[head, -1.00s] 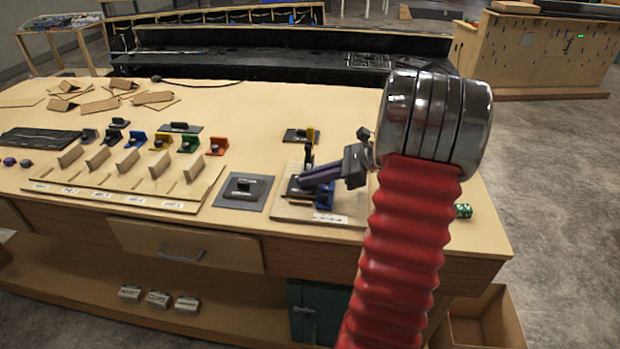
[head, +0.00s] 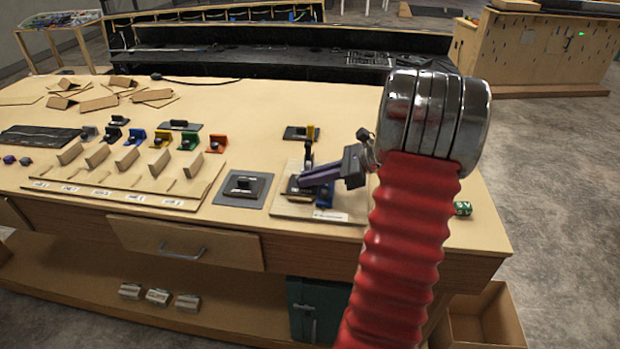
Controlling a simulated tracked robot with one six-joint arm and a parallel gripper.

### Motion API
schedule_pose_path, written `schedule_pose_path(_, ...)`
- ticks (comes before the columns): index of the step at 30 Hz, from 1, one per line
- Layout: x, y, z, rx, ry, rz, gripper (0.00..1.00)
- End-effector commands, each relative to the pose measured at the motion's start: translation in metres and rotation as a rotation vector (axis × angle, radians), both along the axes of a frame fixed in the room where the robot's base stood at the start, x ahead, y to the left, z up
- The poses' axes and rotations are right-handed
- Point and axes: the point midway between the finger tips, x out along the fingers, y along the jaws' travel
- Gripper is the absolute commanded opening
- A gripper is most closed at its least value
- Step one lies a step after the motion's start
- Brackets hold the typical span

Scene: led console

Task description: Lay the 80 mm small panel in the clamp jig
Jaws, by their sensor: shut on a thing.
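The clamp jig is a light wooden board (head: 340,205) with a white label at its front edge, near the front of the table in the head view. A small dark flat piece (head: 293,191), which looks like the small panel, lies low over this board. My gripper (head: 300,182) reaches in from the right, its purple-grey fingers pointing left, and is shut on this dark piece. A black upright part (head: 308,152) stands just behind the fingers. The fingers hide much of the jig. I cannot tell whether the piece touches the jig's seat.
Left of the jig is a grey mat (head: 225,200) bearing a black block. A wooden rack (head: 150,187) with several upright dividers and coloured blocks stands further left.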

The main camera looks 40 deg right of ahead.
Motion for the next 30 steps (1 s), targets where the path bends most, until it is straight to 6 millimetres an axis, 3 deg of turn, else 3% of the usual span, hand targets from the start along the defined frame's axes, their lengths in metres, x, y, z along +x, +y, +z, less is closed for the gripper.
schedule_pose_path(24, 0.0003, 0.0004, -0.0052, 0.0, 0.0, 0.001, 0.0)
schedule_pose_path(25, 0.0003, 0.0004, -0.0052, 0.0, 0.0, 0.001, 0.12)
schedule_pose_path(30, 0.0004, 0.0004, -0.0052, 0.0, 0.0, 0.001, 0.24)
